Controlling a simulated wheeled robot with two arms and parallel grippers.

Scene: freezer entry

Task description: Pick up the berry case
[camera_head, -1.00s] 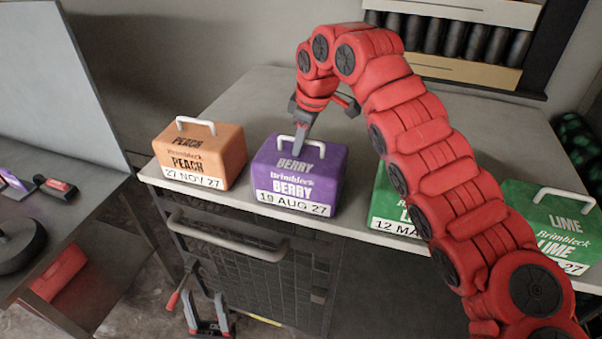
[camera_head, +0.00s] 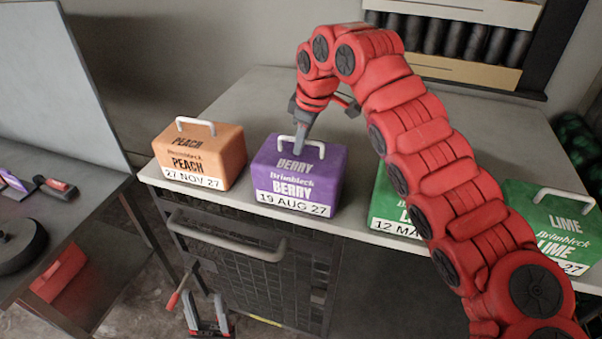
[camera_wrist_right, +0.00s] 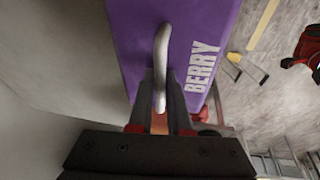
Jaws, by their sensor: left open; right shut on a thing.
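The purple berry case (camera_head: 295,185), labelled "19 AUG 27", sits upright on the grey counter near its front edge. My right gripper (camera_head: 300,143) comes down from above and is shut on the case's white handle. In the right wrist view the handle (camera_wrist_right: 162,65) runs in between the fingers of my right gripper (camera_wrist_right: 160,118), above the purple top. My left gripper (camera_head: 208,318) hangs open and empty low in front of the counter.
An orange peach case (camera_head: 200,157) stands left of the berry case. Two green cases, one a lime case (camera_head: 563,222), stand to the right, one partly hidden by my right arm. The counter (camera_head: 245,98) is clear behind. A side table (camera_head: 95,180) stands at left.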

